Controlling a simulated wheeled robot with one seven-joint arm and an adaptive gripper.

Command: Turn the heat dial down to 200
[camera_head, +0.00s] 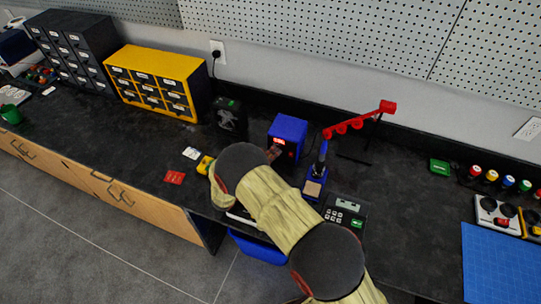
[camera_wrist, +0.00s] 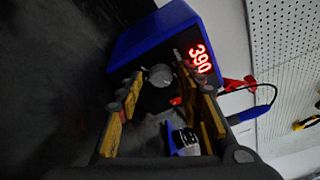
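The blue heat station (camera_head: 290,128) stands at the back of the black bench in the head view, with a small red lit display. In the wrist view the station (camera_wrist: 150,38) is tilted, and its display (camera_wrist: 200,59) reads 390 in red digits. The grey round heat dial (camera_wrist: 160,75) shows below the display. My gripper (camera_wrist: 159,82) is open, with one yellow-padded finger on each side of the dial in the picture. I cannot tell whether the fingers touch it. In the head view my arm hides the dial and most of my gripper.
A blue iron stand (camera_head: 314,183) and a red jointed arm (camera_head: 358,120) are just right of the station. A dark canister (camera_head: 230,118) and yellow drawer cabinet (camera_head: 158,80) stand left. A calculator-like keypad device (camera_head: 345,211) lies right of my arm.

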